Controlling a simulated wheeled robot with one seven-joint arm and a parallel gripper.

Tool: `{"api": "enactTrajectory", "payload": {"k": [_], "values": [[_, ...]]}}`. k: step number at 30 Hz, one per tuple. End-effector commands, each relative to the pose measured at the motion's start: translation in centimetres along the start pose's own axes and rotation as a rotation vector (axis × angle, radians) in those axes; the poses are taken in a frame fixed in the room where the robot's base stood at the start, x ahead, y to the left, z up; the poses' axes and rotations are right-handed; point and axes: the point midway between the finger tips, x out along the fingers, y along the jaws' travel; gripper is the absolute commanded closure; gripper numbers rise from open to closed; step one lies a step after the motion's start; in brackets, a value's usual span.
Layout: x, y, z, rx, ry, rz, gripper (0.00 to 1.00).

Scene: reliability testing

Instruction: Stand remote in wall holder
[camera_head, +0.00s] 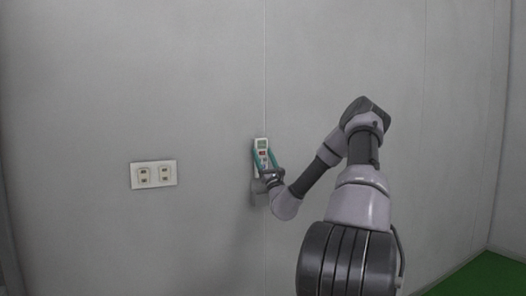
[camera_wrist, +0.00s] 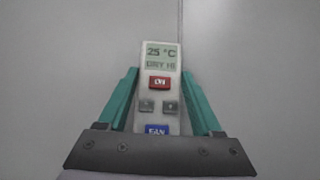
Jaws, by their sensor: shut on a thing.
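A white remote (camera_head: 262,146) with a small grey display and a red button is upright close to the grey wall in the head view. In the wrist view the remote (camera_wrist: 159,98) shows "25 °C" on its display, a red button, two grey buttons and a blue button. My gripper (camera_head: 264,155) is shut on the remote, with a teal finger on each side; it also shows in the wrist view (camera_wrist: 160,97). The remote's lower end is hidden behind my gripper. I cannot make out the wall holder clearly, nor tell whether the remote touches it.
A wall plate with two outlets (camera_head: 154,174) is on the wall to the left of my gripper. The wall (camera_head: 80,90) is otherwise bare, with a vertical seam behind the remote. A green floor patch (camera_head: 485,277) shows at the lower right.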

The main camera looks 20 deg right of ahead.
Motion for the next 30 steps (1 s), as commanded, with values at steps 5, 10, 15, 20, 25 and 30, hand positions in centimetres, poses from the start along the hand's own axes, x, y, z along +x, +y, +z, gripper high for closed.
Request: {"api": "enactTrajectory", "payload": {"k": [5,10,15,20,25,30], "values": [[-1.1,-0.1,-1.1,0.002,0.001,-0.002,1.00],[-2.0,-0.1,-2.0,0.002,0.001,-0.003,1.00],[-3.0,-0.1,-3.0,0.001,0.001,-0.002,1.00],[-3.9,0.0,-3.9,0.002,0.001,-0.002,1.00],[-4.9,0.0,-4.9,0.001,0.001,-0.001,1.00],[-5.8,0.0,-5.8,0.001,0.000,-0.001,1.00]]}}
